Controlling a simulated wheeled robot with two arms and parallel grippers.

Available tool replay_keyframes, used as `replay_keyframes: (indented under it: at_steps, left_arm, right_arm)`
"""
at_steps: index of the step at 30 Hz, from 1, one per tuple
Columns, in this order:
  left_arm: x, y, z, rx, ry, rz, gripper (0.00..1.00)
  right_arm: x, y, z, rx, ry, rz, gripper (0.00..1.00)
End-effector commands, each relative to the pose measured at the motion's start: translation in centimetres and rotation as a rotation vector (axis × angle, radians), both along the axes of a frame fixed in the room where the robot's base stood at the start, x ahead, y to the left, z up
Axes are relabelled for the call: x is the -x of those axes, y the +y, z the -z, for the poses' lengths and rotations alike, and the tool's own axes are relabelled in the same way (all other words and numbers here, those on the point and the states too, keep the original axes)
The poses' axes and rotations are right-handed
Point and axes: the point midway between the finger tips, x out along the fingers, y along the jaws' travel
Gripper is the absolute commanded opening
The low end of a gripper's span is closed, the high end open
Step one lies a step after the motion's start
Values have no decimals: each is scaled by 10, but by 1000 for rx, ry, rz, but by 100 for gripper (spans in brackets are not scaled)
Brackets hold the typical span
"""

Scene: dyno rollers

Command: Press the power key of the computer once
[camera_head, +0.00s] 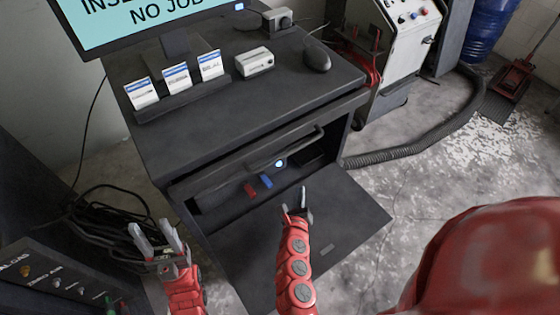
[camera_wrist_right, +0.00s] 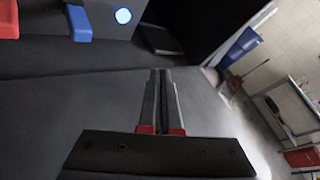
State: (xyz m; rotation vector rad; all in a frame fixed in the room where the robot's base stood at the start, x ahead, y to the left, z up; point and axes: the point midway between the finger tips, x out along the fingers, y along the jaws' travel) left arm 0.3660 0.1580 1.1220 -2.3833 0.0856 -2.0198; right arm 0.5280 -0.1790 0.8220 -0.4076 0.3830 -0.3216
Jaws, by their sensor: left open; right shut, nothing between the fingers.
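The computer (camera_head: 222,196) sits inside the open compartment of the dark cabinet. Its front carries a round key glowing blue-white (camera_head: 280,163), which also shows at the top of the right wrist view (camera_wrist_right: 123,16). My right gripper (camera_head: 303,190) is shut and empty over the lowered door, in front of and below the glowing key, not touching it. In the right wrist view its fingers (camera_wrist_right: 161,75) are together, pointing toward the compartment. My left gripper (camera_head: 155,232) is open and empty, left of the cabinet.
Red (camera_head: 250,189) and blue (camera_head: 266,181) pieces jut from the computer's front. The cabinet top holds a monitor (camera_head: 130,22), card stand, white box and mouse (camera_head: 316,60).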

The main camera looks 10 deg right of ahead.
Motion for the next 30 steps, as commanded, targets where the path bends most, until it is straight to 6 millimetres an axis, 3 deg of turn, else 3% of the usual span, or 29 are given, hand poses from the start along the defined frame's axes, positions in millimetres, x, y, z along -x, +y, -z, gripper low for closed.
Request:
replay_keyframes:
  at_steps: [11,24,30]
  left_arm:
    - [0,0,0,0,0,0,50]
    - [0,0,7,0,0,0,50]
    - [0,0,10,0,0,0,50]
  right_arm:
    - [-12,4,-1,1,-2,0,0]
    - [-66,23,0,0,-4,2,0]
    - [-81,29,1,2,1,1,0]
